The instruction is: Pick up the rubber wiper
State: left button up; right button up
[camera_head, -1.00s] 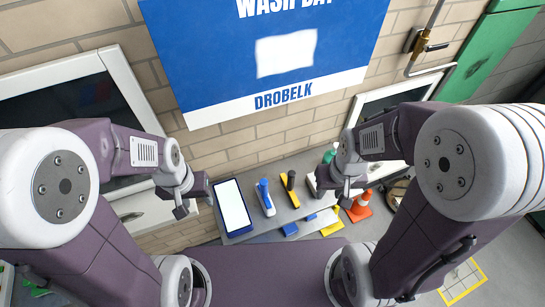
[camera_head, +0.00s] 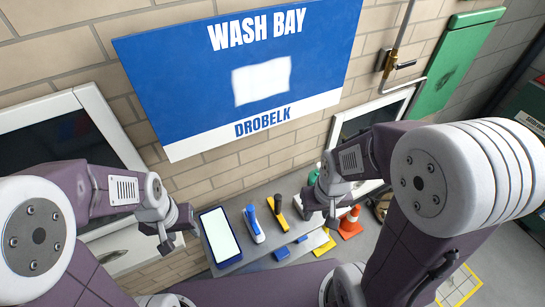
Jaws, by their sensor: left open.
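A grey table (camera_head: 272,205) at lower middle holds several small tools. One is a blue tool with a white body (camera_head: 254,224), and beside it is a yellow tool with a dark upright part (camera_head: 276,212). I cannot tell for sure which of them is the rubber wiper. My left gripper (camera_head: 166,242) is open and empty, left of the table and apart from the tools. My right gripper (camera_head: 333,218) hangs over the right part of the table, right of the yellow tool. Its fingers are too small to tell open from shut.
A blue-framed white panel (camera_head: 221,237) lies on the table's left. Small blue blocks (camera_head: 282,253) and a yellow piece (camera_head: 325,247) lie in front. A green-topped bottle (camera_head: 314,177) stands behind my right gripper. An orange cone (camera_head: 350,223) is to the right. A brick wall with a blue sign (camera_head: 190,85) rises behind.

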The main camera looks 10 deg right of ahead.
aim_at(275, 206)
jog(key=i+l+u, duration=0.1)
jog(key=l+u, duration=1.05)
jog(key=i+j, duration=0.05)
